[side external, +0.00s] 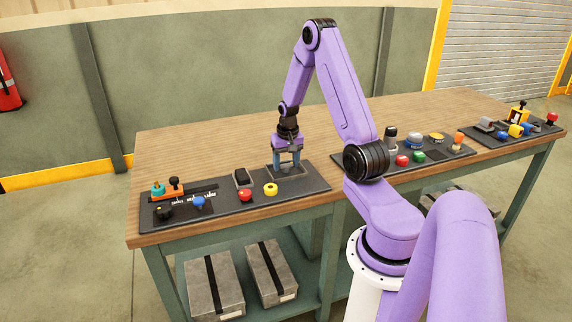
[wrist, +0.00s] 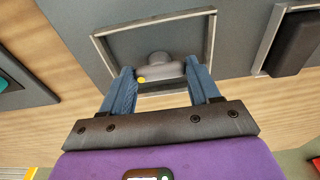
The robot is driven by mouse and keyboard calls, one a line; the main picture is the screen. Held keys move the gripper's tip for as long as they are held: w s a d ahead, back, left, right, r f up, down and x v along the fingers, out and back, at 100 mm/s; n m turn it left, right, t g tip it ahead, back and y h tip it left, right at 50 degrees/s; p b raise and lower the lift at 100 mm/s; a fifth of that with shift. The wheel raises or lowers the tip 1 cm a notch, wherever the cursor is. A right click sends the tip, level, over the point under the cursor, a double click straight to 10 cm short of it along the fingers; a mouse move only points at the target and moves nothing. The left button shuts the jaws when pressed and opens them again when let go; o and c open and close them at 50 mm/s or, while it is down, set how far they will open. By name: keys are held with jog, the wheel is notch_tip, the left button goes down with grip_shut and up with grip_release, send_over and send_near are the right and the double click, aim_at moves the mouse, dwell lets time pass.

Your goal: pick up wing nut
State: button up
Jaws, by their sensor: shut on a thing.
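The wing nut (wrist: 158,58) is a grey piece with a rounded middle and a wide bar, seen in the wrist view inside a thin raised metal frame (wrist: 208,38) on a dark mat. My gripper (wrist: 160,72) has its two blue fingers on either side of the bar and is shut on it. In the side view my gripper (side external: 287,163) points down low over the mat (side external: 318,186), and the wing nut cannot be made out there. I cannot tell whether it still touches the mat.
More mats with parts lie right. Bare wood (side external: 210,140) is clear behind.

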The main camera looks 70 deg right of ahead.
jog(key=shift+r, duration=0.45)
jog(key=s+a+r, duration=0.9)
jog(key=s+r, duration=0.1)
jog(key=r, duration=0.2)
jog(key=w+a+r+n, duration=0.1)
jog(key=w+a+n, duration=0.1)
jog(key=w, duration=0.9)
jog(key=w+a+r+n, duration=0.1)
jog(key=w, duration=0.9)
jog(key=w+a+f+n, duration=0.1)
jog(key=w+a, duration=0.4)
jog(key=w, duration=0.1)
jog(key=w+a+f+n, duration=0.1)
jog(key=w+a, duration=0.5)
jog(key=w+a+f+n, duration=0.1)
jog(key=w+a, duration=0.5)
jog(key=shift+w+f+y, duration=0.1)
jog(key=shift+f+y, duration=0.05)
jog(key=shift+y, duration=0.15)
jog(key=shift+f, duration=2.7)
